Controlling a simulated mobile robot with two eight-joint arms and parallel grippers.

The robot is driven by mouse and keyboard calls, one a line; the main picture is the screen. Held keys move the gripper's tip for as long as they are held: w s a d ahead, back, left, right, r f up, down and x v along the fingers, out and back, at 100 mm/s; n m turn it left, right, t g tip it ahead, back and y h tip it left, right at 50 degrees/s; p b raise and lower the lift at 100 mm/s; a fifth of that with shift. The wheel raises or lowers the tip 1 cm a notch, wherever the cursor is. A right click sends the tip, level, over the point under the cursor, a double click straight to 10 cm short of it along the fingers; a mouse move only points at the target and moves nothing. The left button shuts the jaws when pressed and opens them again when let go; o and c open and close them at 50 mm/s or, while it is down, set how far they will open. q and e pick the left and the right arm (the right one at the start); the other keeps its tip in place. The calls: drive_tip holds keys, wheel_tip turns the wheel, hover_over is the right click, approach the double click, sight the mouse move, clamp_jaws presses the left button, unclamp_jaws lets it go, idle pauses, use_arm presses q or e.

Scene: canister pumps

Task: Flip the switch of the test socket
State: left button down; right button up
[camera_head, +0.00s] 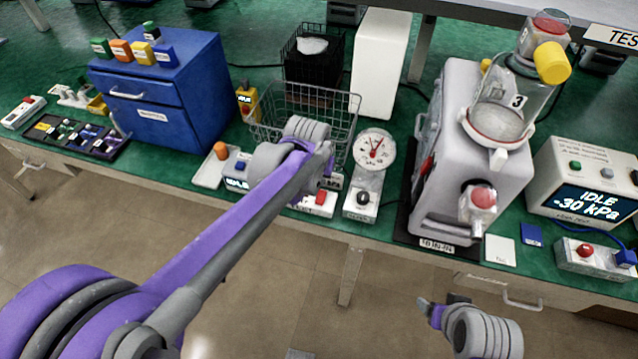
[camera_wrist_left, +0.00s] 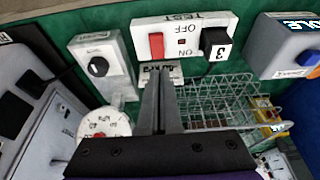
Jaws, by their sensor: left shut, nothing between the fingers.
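The test socket (camera_head: 314,204) is a white box at the bench's front edge, partly hidden by my left arm in the head view. In the left wrist view the test socket (camera_wrist_left: 190,22) shows upside-down, with a red rocker switch (camera_wrist_left: 156,46), OFF and ON marks and a black plug (camera_wrist_left: 216,43) labelled 3. My left gripper (camera_wrist_left: 161,77) is shut and empty, its fingertips just short of the red switch in the picture; contact cannot be judged. In the head view my left gripper (camera_head: 326,178) is over the socket. My right gripper (camera_head: 430,305) is low at the right, away from the bench.
A wire basket (camera_head: 305,105) stands behind the socket. A dial gauge (camera_head: 374,150) and a box with a black knob (camera_head: 362,200) are to its right. The large grey pump (camera_head: 450,150) stands further right. A blue drawer cabinet (camera_head: 165,100) is at the left.

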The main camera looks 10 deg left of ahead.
use_arm(q)
drive_tip(key=s+v, duration=0.1)
drive_tip(key=v, duration=0.7)
drive_tip(key=shift+s, duration=0.1)
drive_tip(key=s+a+f+t+p, duration=0.1)
drive_tip(key=s+a+f+p, duration=0.15)
drive_tip(key=s, duration=0.65)
drive_tip(key=s+a+f+t+p, duration=0.15)
drive_tip(key=s+f, duration=0.25)
drive_tip(key=s, duration=0.5)
wheel_tip(320, 180, up, 7)
drive_tip(key=n+g+b, duration=0.5)
drive_tip(key=n+b, duration=0.2)
drive_tip(key=n, duration=1.1)
hover_over(322, 192)
drive_tip(key=s, duration=0.2)
drive_tip(key=f, duration=0.4)
drive_tip(key=w+f+b, duration=0.1)
drive_tip(key=f, duration=0.8)
drive_tip(key=shift+w+f+b, duration=0.25)
drive_tip(key=shift+f+b, duration=0.15)
